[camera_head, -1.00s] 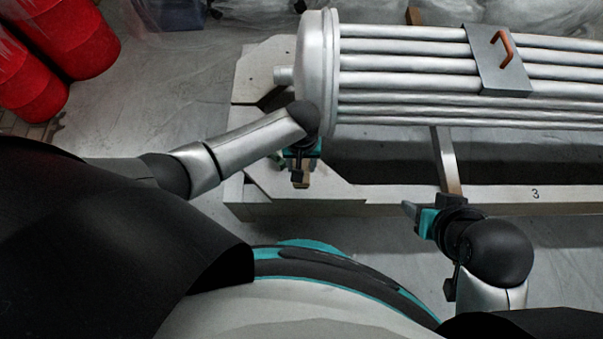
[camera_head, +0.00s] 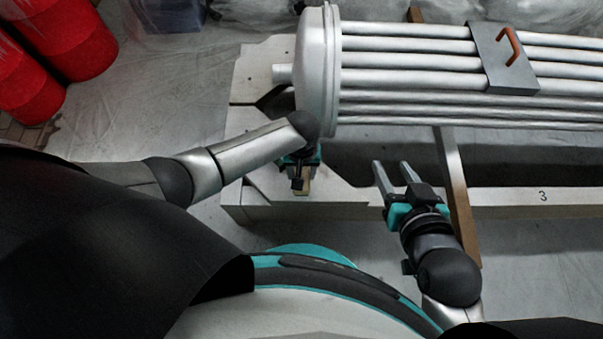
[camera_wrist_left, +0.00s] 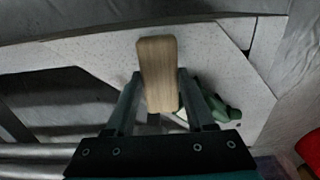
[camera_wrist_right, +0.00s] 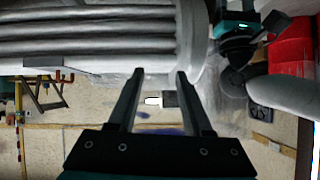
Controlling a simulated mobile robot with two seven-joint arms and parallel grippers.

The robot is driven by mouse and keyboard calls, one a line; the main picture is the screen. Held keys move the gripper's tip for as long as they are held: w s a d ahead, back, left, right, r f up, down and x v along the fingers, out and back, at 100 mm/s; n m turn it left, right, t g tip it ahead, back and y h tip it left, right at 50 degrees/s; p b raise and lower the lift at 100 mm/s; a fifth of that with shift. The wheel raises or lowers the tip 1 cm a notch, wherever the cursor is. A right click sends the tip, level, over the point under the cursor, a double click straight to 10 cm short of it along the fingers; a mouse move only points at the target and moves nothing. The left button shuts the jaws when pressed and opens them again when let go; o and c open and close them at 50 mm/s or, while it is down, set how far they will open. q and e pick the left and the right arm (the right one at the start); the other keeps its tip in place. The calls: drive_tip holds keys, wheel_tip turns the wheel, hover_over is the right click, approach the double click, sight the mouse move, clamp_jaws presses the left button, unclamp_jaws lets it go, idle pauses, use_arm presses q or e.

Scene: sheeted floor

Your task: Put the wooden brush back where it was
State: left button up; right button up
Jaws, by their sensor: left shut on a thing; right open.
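The wooden brush shows in the left wrist view as a flat, light-brown wooden piece (camera_wrist_left: 157,70) between the fingers of my left gripper (camera_wrist_left: 160,76). Its bristles cannot be made out. In the head view my left gripper (camera_head: 303,170) points down over the pale platform's near-left corner, below the end of the tube bundle. Only a small end of the brush (camera_head: 303,187) shows there. My right gripper (camera_head: 391,164) is open and empty, its fingers pointing away from me in front of the tube bundle. The right wrist view also shows nothing between its fingers (camera_wrist_right: 160,75).
The metal tube bundle (camera_head: 420,105) with an orange handle (camera_head: 509,47) lies across the pale platform (camera_head: 540,199). A long bar (camera_head: 455,200) crosses the platform beside my right gripper. A green object (camera_wrist_left: 222,112) lies beside the brush. Red drums (camera_head: 70,35) stand at far left.

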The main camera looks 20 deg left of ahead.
use_arm(q)
drive_tip(key=shift+f, duration=0.5)
use_arm(e)
drive_tip(key=shift+w+a+r+t+y, duration=0.15)
drive_tip(key=shift+a+r+t+y, duration=0.15)
drive_tip(key=shift+a+t, duration=0.35)
use_arm(q)
drive_tip(key=shift+f+b, duration=0.15)
drive_tip(key=shift+b, duration=0.2)
drive_tip(key=o, duration=1.3)
use_arm(e)
drive_tip(key=shift+a, duration=0.1)
